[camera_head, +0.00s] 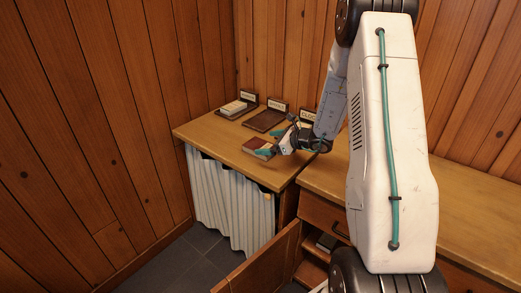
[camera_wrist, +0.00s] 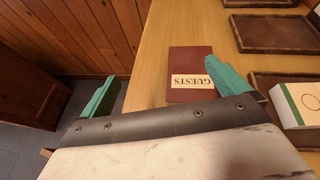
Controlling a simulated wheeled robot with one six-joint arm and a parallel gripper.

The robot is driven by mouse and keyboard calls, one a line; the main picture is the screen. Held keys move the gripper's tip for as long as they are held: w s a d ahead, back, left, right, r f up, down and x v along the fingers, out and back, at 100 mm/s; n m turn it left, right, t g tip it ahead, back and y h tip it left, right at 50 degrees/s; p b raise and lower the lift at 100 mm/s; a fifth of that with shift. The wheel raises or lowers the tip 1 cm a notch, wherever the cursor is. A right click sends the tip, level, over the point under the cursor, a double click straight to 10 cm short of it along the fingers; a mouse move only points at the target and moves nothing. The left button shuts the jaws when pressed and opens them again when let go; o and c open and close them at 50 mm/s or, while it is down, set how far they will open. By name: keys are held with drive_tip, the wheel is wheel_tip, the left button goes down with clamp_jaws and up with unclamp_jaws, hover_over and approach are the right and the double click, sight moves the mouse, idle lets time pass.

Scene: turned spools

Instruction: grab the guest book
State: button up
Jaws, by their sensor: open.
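The guest book is a dark red book (camera_head: 256,143) lying flat on the wooden top near its front edge. In the wrist view, the book (camera_wrist: 190,58) shows a cream label reading GUESTS, upside down. My gripper (camera_head: 274,145) is open and empty beside the book in the head view. In the wrist view, my gripper (camera_wrist: 162,78) has its teal fingers wide apart. The right finger overlaps the book's right side, and the left finger is off to the left, over the floor. The book's lower edge is hidden behind the gripper. I cannot tell the height gap.
A tray with a pale stack (camera_head: 233,107), an empty brown tray (camera_head: 264,121) and a tray holding a white and green box (camera_wrist: 300,103) stand behind, with label cards. A cabinet door (camera_head: 262,265) stands open below. A pale curtain (camera_head: 230,200) hangs under the top.

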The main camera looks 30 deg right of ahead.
sight(262, 146)
drive_tip(key=d+f+m, duration=0.1)
drive_tip(key=d+f+m+h, duration=0.1)
drive_tip(key=f, duration=0.1)
drive_tip(key=d+f, duration=0.1)
drive_tip(key=d, duration=0.1)
drive_tip(key=shift+w+f+m+t+h, duration=0.25)
drive_tip(key=shift+w+m+t+h, duration=0.15)
drive_tip(key=x, duration=0.7)
drive_tip(key=shift+w+d+r, duration=0.15)
drive_tip(key=shift+w, duration=0.1)
drive_tip(key=c, duration=1.1)
drive_tip(key=shift+o, duration=0.2)
drive_tip(key=shift+r, duration=0.1)
